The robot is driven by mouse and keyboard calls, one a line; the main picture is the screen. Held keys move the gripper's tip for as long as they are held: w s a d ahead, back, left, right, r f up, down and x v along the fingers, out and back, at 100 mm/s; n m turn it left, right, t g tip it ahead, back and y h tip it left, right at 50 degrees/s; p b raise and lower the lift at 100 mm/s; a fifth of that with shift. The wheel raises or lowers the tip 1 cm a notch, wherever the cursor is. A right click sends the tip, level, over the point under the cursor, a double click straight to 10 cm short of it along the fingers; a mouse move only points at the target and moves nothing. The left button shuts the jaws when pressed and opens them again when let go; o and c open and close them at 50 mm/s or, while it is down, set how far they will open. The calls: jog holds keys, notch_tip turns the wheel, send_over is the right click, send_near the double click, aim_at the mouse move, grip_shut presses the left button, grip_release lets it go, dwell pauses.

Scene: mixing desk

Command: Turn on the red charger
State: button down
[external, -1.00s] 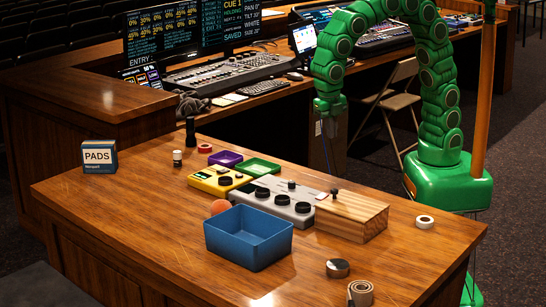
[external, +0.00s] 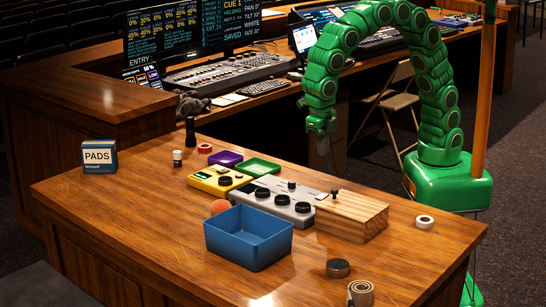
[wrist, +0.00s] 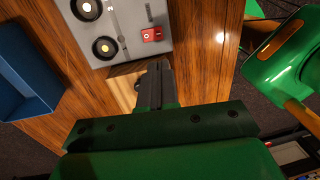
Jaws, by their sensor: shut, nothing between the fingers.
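No object is plainly a red charger. A grey box with black knobs (external: 268,192) stands on the wooden desk in the external view.
A blue open bin (external: 248,252) stands in front of the grey box. A wooden block (external: 352,222) with a dark knob stands to its right, a yellow box (external: 215,181) to its left. Tape rolls (external: 338,267) lie at front right. The desk's left front is clear.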

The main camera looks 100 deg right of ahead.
aim_at(324, 194)
jog(key=f, duration=0.9)
jog(key=s+d+f, duration=0.1)
jog(key=f, duration=0.3)
jog(key=shift+s+d+f, duration=0.1)
jog(key=shift+f, duration=0.2)
jog(key=shift+f, duration=0.1)
jog(key=shift+d+f, duration=0.1)
jog(key=shift+w+a+r, duration=0.25)
jog(key=shift+w+a, duration=0.25)
jog(key=shift+a, duration=0.05)
dwell(0.4)
notch_tip(324, 194, up, 14)
jog(key=s+d, duration=0.1)
dwell(0.5)
